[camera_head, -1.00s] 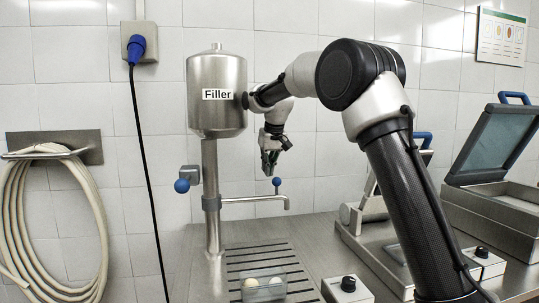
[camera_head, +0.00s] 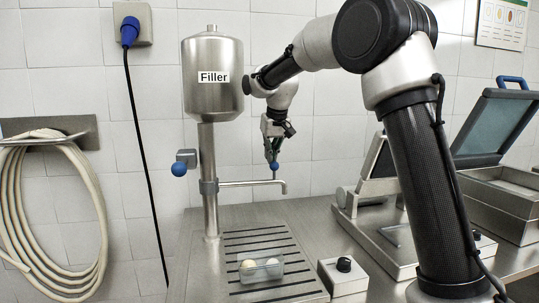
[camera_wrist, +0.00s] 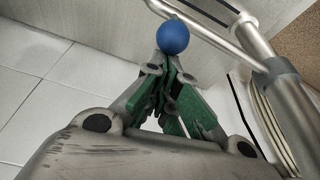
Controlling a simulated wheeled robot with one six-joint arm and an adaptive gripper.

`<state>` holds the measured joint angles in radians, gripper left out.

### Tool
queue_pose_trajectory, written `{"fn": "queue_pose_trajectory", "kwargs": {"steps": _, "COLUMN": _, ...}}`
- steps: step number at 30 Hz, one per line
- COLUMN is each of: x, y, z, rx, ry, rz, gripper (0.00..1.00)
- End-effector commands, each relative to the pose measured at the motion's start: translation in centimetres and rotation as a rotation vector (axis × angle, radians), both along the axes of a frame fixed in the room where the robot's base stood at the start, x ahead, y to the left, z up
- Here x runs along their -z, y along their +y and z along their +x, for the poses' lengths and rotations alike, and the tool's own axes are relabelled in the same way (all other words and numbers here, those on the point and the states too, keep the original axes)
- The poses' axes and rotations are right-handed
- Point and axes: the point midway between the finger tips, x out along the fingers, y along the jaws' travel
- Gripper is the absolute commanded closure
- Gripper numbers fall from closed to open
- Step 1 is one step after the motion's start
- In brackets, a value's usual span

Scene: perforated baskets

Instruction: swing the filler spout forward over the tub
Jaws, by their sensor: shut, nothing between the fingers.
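The filler spout (camera_head: 245,183) is a thin metal tube. It runs to the right from a collar on the filler's column and bends down at its end. A blue ball knob (camera_head: 275,166) stands on a short stem near that end, and it also shows in the wrist view (camera_wrist: 173,37). My gripper (camera_head: 272,157) points down at the knob with its green-padded fingers shut and empty. The fingertips are right by the knob, not around it; I cannot tell if they touch. The clear tub (camera_head: 262,270) sits on the slotted grate, in front of the spout, with pale round pieces inside.
The steel Filler tank (camera_head: 213,98) stands on its column above. Another blue knob (camera_head: 179,169) sticks out left of the column. A control box (camera_head: 343,278) is right of the grate, and open-lidded machines (camera_head: 505,200) stand further right. A hose (camera_head: 50,210) hangs at left.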

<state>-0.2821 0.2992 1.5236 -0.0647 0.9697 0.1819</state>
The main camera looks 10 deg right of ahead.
Motion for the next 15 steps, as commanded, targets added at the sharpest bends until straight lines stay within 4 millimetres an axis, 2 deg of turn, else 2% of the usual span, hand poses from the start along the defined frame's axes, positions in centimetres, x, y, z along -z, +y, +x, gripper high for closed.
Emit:
{"fn": "queue_pose_trajectory", "kwargs": {"steps": 9, "x": 0.0, "y": 0.2, "z": -5.1, "rx": 0.232, "ry": 0.001, "rz": -0.001, "gripper": 1.0}}
{"fn": "queue_pose_trajectory", "kwargs": {"steps": 15, "x": 0.0, "y": 1.1, "z": -8.8, "rx": 0.419, "ry": 0.001, "rz": -0.001, "gripper": 1.0}}
